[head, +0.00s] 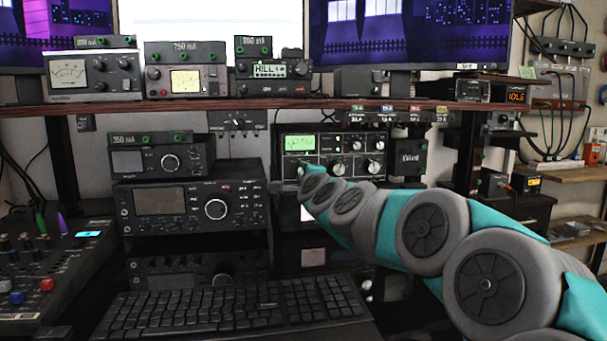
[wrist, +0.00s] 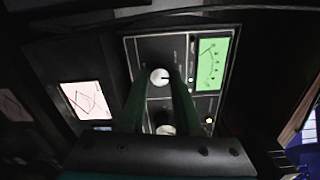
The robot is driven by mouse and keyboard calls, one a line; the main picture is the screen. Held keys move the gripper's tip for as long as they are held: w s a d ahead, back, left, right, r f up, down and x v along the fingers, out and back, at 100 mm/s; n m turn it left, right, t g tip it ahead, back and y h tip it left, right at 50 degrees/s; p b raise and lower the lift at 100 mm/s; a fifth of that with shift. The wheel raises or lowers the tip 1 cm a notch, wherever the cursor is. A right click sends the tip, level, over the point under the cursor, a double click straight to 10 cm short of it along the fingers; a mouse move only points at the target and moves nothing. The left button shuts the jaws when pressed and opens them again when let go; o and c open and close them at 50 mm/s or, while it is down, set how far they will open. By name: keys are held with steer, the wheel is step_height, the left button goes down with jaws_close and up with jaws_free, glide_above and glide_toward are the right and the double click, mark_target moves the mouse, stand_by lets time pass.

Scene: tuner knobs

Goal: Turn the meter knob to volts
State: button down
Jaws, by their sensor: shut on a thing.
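The tuner (head: 328,152) is a dark box with a lit green meter (head: 299,143) at its upper left; the meter also shows in the wrist view (wrist: 212,64). My gripper (head: 304,172) is at the tuner's lower left, below the meter, and hides what it holds in the head view. In the wrist view, the dark green fingers of my gripper (wrist: 160,82) are shut on a small white-faced knob, the meter knob (wrist: 160,76). A short dark mark on its face seems to point right, toward the meter. The labels around it are too small to read.
Another pale knob (wrist: 165,129) shows between the fingers, nearer my gripper's body. Several larger knobs sit on the tuner's right side. A radio (head: 190,205) stands left of the tuner, a keyboard (head: 235,305) lies in front, and a shelf (head: 270,103) runs above.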

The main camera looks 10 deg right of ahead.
steer(key=n+b, duration=0.2)
steer(key=n, duration=0.8)
stand_by(0.5)
steer(key=c, duration=0.6)
jaws_free()
steer(key=shift+s, duration=0.1)
steer(key=s, duration=0.7)
steer(key=shift+s, duration=0.3)
